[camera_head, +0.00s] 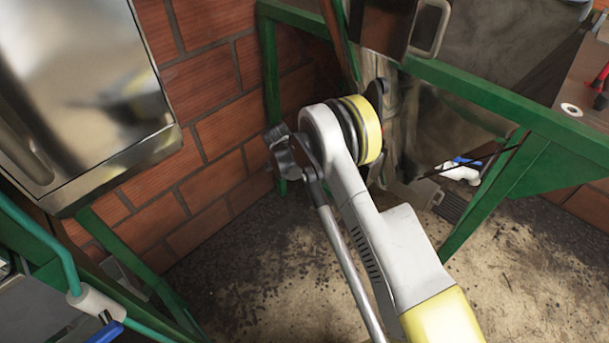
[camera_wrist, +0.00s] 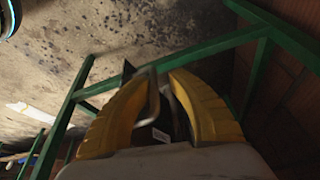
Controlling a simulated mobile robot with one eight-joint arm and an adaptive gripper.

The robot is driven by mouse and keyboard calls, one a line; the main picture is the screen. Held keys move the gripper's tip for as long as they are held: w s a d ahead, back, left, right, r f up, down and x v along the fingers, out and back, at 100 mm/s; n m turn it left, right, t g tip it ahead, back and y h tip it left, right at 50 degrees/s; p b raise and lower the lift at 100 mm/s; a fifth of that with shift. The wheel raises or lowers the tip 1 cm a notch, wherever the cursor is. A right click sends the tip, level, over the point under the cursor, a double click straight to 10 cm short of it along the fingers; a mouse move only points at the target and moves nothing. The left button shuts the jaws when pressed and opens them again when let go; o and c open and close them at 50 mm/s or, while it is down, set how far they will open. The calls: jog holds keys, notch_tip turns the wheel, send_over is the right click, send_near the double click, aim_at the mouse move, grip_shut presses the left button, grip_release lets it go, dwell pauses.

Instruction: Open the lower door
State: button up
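In the wrist view, my gripper (camera_wrist: 160,78) has its two yellow fingers apart. A bent metal handle (camera_wrist: 153,92) shows between them, close to the left finger; I cannot tell whether they touch. A dark surface and a small white label (camera_wrist: 160,135) show behind the handle. Most of the door is hidden by the fingers, so I cannot tell its outline or whether it is shut. In the head view, my arm's joint hides the gripper. A brown metal panel (camera_head: 386,22) with a grey loop handle (camera_head: 432,30) is at the top centre.
A green frame (camera_head: 500,100) crosses the right side, and its bars (camera_wrist: 210,47) pass near my gripper in the wrist view. A brick wall (camera_head: 210,130) and a shiny metal box (camera_head: 85,85) are at left. The dirty floor (camera_head: 245,275) is largely clear.

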jog(key=shift+d+r, duration=0.1)
jog(key=shift+d, duration=0.05)
jog(key=v, duration=1.2)
